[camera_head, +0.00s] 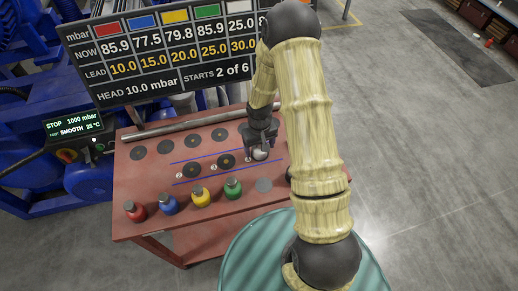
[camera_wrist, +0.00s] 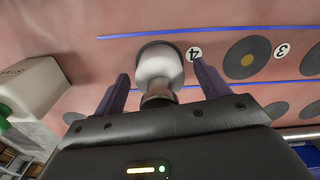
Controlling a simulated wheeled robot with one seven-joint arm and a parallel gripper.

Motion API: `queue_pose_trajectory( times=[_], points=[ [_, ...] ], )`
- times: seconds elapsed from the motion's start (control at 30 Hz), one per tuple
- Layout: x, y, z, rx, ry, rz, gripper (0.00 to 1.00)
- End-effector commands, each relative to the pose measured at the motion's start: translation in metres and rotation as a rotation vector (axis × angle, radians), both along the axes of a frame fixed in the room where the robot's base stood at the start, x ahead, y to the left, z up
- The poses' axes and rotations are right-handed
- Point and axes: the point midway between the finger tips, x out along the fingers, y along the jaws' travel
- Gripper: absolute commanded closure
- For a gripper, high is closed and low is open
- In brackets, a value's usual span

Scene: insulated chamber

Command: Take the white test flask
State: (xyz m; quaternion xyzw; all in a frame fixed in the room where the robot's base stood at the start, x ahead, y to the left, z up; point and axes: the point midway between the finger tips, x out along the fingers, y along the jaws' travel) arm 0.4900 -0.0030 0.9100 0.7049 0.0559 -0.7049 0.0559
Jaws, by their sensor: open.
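The white test flask (camera_head: 260,153) stands on the red-brown table, on a dark round spot between two blue lines. In the wrist view one finger of the gripper (camera_wrist: 161,76) is on each side of the flask, with gaps showing. My arm hides part of the table to the right of it.
Red (camera_head: 135,211), blue (camera_head: 169,204), yellow (camera_head: 200,195) and green (camera_head: 233,188) flasks stand along the front edge, beside a bare grey spot (camera_head: 264,185). A pale blocky object (camera_wrist: 32,88) is left in the wrist view. A display board (camera_head: 165,50) stands behind.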

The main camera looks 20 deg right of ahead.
Motion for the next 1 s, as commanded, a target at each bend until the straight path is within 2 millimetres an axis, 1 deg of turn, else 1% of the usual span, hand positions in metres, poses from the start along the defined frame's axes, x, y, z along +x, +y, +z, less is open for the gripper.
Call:
queue_pose_trajectory(
  times=[0.07,0.1,0.17,0.3,0.4,0.6,0.73,0.87,1.0],
  points=[
    [0.000,0.000,0.000,0.000,0.000,0.000,0.25],
    [0.000,0.000,0.000,0.000,0.000,0.000,0.27],
    [0.000,0.000,0.000,0.000,0.000,0.000,0.39],
    [0.000,0.000,0.000,0.000,0.000,0.000,0.67],
    [0.000,0.000,0.000,0.000,0.000,0.000,0.82],
    [0.000,0.000,0.001,0.000,-0.001,0.000,0.82],
    [0.001,0.000,0.006,0.000,-0.002,-0.001,0.82],
    [0.001,0.000,0.019,0.000,-0.005,0.000,0.82],
    [0.002,-0.001,0.042,0.000,-0.006,-0.003,0.82]
  ],
)
